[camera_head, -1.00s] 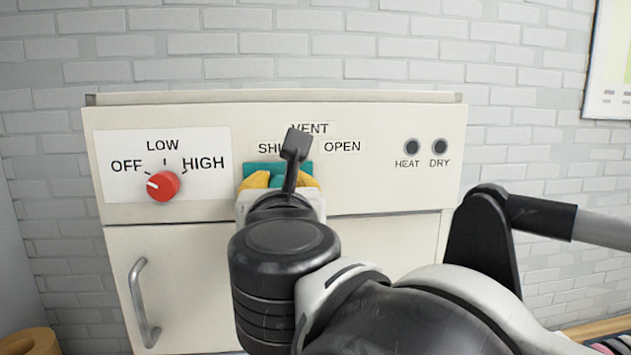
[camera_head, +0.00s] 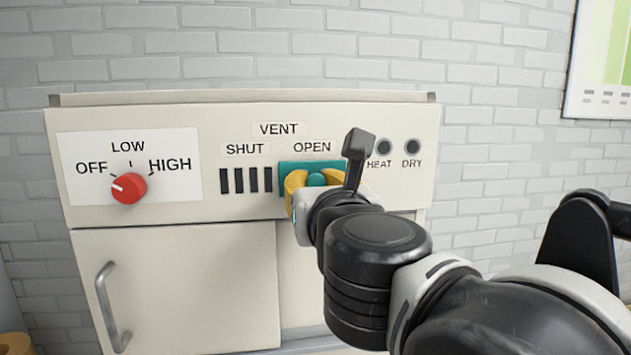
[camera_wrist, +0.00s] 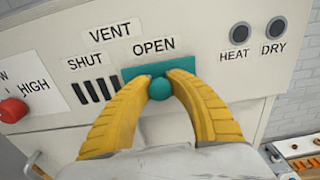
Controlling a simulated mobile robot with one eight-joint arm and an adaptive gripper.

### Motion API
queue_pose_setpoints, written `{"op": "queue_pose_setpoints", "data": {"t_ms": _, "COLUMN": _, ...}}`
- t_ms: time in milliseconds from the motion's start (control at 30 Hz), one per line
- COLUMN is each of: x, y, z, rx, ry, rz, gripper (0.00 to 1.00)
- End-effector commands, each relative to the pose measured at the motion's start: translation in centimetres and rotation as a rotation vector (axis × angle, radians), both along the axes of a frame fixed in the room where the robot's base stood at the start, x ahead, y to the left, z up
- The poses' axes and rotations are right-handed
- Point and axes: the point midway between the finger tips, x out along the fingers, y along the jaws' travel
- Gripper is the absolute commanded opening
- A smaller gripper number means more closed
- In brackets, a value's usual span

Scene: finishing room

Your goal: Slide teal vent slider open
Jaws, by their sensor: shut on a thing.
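The teal vent slider (camera_head: 297,166) sits under the OPEN label (camera_head: 312,147) on the cream panel, with a round teal knob (camera_head: 316,180) on its front. Dark vent slots (camera_head: 246,180) show uncovered to its left, under the SHUT label (camera_head: 245,149). My gripper (camera_head: 307,185) is at the slider, its yellow fingers closed around the knob. In the wrist view the slider (camera_wrist: 184,66) and knob (camera_wrist: 160,89) show between my fingertips. Part of the slider's right side is hidden behind my arm in the head view.
A red dial (camera_head: 129,188) with OFF, LOW and HIGH marks is at the panel's left. Two dark round HEAT and DRY fittings (camera_head: 412,147) are at the right. A cabinet door with a grey handle (camera_head: 110,305) is below. The wrist view shows a tray of orange items (camera_wrist: 300,160) at lower right.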

Motion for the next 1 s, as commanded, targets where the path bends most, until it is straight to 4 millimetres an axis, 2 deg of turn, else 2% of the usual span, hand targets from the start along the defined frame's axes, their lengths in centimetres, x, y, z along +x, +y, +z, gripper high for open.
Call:
{"op": "queue_pose_setpoints", "data": {"t_ms": 133, "x": 0.0, "y": -0.1, "z": -0.1, "rx": 0.001, "ry": 0.001, "rz": -0.001, "gripper": 0.00}}
{"op": "queue_pose_setpoints", "data": {"t_ms": 167, "x": 0.0, "y": -0.1, "z": -0.1, "rx": 0.001, "ry": 0.001, "rz": -0.002, "gripper": 0.26}}
{"op": "queue_pose_setpoints", "data": {"t_ms": 233, "x": 0.0, "y": -0.1, "z": -0.1, "rx": 0.001, "ry": 0.001, "rz": -0.001, "gripper": 0.47}}
{"op": "queue_pose_setpoints", "data": {"t_ms": 533, "x": -0.1, "y": 0.1, "z": -0.1, "rx": 0.001, "ry": 0.000, "rz": 0.001, "gripper": 0.47}}
{"op": "queue_pose_setpoints", "data": {"t_ms": 667, "x": -1.0, "y": -0.2, "z": 0.0, "rx": 0.000, "ry": 0.000, "rz": 0.002, "gripper": 0.47}}
{"op": "queue_pose_setpoints", "data": {"t_ms": 1000, "x": -7.9, "y": -1.9, "z": -0.1, "rx": 0.001, "ry": 0.000, "rz": 0.005, "gripper": 0.47}}
